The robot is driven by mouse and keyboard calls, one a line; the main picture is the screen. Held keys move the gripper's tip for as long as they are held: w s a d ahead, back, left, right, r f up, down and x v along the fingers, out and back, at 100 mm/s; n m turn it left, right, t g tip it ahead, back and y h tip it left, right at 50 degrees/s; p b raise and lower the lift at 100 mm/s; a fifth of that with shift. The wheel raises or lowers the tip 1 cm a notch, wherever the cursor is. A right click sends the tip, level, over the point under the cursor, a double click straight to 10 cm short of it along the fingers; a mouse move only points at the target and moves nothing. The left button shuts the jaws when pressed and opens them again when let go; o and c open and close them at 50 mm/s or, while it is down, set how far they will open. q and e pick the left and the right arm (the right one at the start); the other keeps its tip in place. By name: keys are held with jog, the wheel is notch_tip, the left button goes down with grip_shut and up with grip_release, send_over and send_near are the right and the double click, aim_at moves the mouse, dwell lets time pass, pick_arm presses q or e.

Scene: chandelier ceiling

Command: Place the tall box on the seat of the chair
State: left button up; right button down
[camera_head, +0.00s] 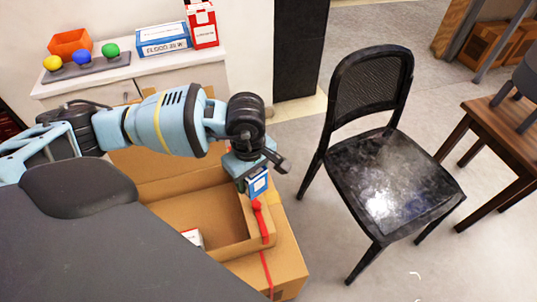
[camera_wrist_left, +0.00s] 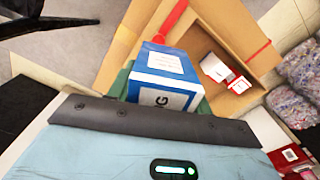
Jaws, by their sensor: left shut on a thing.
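My left gripper (camera_head: 260,168) is shut on a blue and white box (camera_head: 258,184), held over the right edge of an open cardboard carton. In the left wrist view the held box (camera_wrist_left: 168,78) sits between the green fingers, with white labels showing; its far end is hidden. The black chair (camera_head: 372,82) stands to the right of the carton, apart from the gripper. Its glossy seat (camera_head: 395,185) is bare. My right gripper is not in view.
The open carton (camera_head: 285,262) has red tape and a small white and red box (camera_head: 193,237) inside. A white cabinet (camera_head: 130,75) at the back bears a blue box (camera_head: 162,34), a red box (camera_head: 202,24) and coloured balls. A wooden table (camera_head: 500,130) stands right of the chair.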

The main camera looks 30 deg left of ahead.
pick_arm(q)
jog(key=d+r+m, duration=0.4)
jog(key=r+m, duration=0.9)
jog(key=m, duration=0.1)
jog(key=shift+m, duration=0.4)
jog(key=shift+d+r, duration=0.1)
jog(key=shift+d, duration=0.05)
